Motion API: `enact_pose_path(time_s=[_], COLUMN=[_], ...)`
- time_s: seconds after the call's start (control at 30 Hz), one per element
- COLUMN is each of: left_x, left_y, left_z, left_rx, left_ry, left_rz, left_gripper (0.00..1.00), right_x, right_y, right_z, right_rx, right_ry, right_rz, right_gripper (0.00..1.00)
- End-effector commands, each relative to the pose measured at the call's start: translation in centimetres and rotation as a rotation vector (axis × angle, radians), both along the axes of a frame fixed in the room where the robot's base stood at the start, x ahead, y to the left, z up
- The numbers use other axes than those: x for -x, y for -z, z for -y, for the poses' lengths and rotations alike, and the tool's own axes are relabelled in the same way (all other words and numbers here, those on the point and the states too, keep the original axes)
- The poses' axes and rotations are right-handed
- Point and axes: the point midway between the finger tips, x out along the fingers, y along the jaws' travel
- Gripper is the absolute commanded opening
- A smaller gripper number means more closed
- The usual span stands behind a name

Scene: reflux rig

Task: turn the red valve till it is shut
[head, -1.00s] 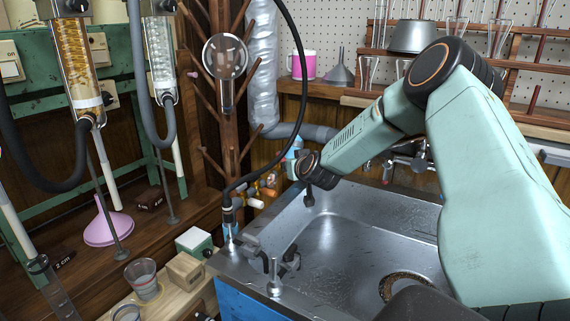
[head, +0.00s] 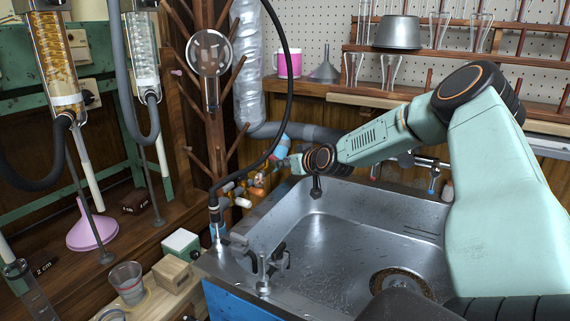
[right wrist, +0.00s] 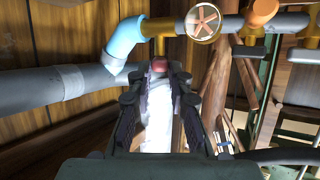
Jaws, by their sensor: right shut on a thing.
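In the right wrist view, a small red part (right wrist: 158,66), which looks like the red valve, sits between the fingertips of my right gripper (right wrist: 156,76). It hangs just below a horizontal pipe, right of the light-blue pipe elbow (right wrist: 122,40). The fingers are closed on it and hide most of it, so I cannot tell how far it is turned. In the head view, my right gripper (head: 291,163) reaches left to the pipework behind the sink's far left corner; the red part cannot be made out there. My left gripper is not in view.
A spoked handwheel (right wrist: 203,21) and an orange valve (right wrist: 259,12) sit close right on the pipe. The steel sink (head: 330,225) lies below my arm. A dark hose (head: 284,60) hangs left of my gripper, near a wooden rack (head: 214,130).

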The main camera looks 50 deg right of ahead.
Motion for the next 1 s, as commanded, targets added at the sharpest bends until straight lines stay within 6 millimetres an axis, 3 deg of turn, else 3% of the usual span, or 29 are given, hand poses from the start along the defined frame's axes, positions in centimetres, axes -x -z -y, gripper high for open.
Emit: enact_pose_path(time_s=[0.33, 0.37, 0.6, 1.0], left_x=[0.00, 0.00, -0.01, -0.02], left_y=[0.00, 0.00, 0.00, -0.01], left_z=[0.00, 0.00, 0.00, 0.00], left_rx=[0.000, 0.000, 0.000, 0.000], left_ry=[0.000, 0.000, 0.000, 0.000], left_rz=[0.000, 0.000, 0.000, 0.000], left_gripper=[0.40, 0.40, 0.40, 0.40], right_x=[0.05, 0.04, 0.01, -0.02], right_y=[0.11, 0.11, 0.03, -0.41], right_z=[0.05, 0.05, 0.06, 0.11], right_rx=[-0.002, -0.001, -0.001, 0.000], right_ry=[0.000, 0.000, 0.001, 0.004], right_rz=[-0.003, -0.002, -0.001, 0.002], right_gripper=[0.00, 0.22, 0.42, 0.42])
